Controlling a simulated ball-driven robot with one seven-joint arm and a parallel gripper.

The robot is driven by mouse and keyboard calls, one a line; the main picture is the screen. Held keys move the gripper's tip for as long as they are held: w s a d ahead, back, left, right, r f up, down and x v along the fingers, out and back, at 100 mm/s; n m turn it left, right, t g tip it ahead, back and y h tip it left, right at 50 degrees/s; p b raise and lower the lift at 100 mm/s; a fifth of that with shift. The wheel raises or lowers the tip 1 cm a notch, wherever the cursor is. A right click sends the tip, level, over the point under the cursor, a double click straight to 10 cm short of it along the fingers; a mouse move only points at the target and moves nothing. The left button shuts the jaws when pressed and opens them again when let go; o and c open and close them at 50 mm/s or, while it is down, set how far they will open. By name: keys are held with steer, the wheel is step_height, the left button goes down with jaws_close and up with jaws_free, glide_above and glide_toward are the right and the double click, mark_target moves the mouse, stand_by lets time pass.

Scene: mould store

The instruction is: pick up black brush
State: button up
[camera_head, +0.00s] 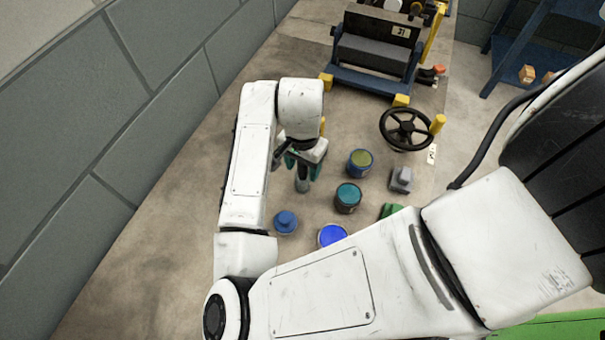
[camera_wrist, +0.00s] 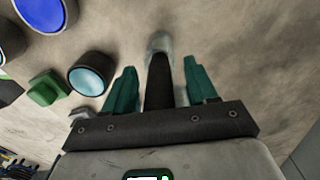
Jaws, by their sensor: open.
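A long object with a dark handle and a pale grey far end, likely the black brush (camera_wrist: 160,82), lies between the two green fingers of my gripper (camera_wrist: 160,64) in the wrist view. The fingers are open, with a gap visible on each side of it. In the head view my gripper (camera_head: 303,165) is low over the table, and a greyish piece (camera_head: 302,185) shows just below it. The rest of the brush is hidden there by my gripper. I cannot tell how far the fingers are above the tabletop.
To the right stand a teal can (camera_head: 347,198), an olive-topped can (camera_head: 360,162), a grey block (camera_head: 401,179) and a green object (camera_head: 390,210). Blue containers (camera_head: 285,222) (camera_head: 332,236) are nearer. A handwheel (camera_head: 405,128) and machine (camera_head: 375,50) are behind. The table's left is clear.

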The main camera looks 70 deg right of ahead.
steer(key=shift+c, duration=0.2)
jaws_close()
stand_by(0.3)
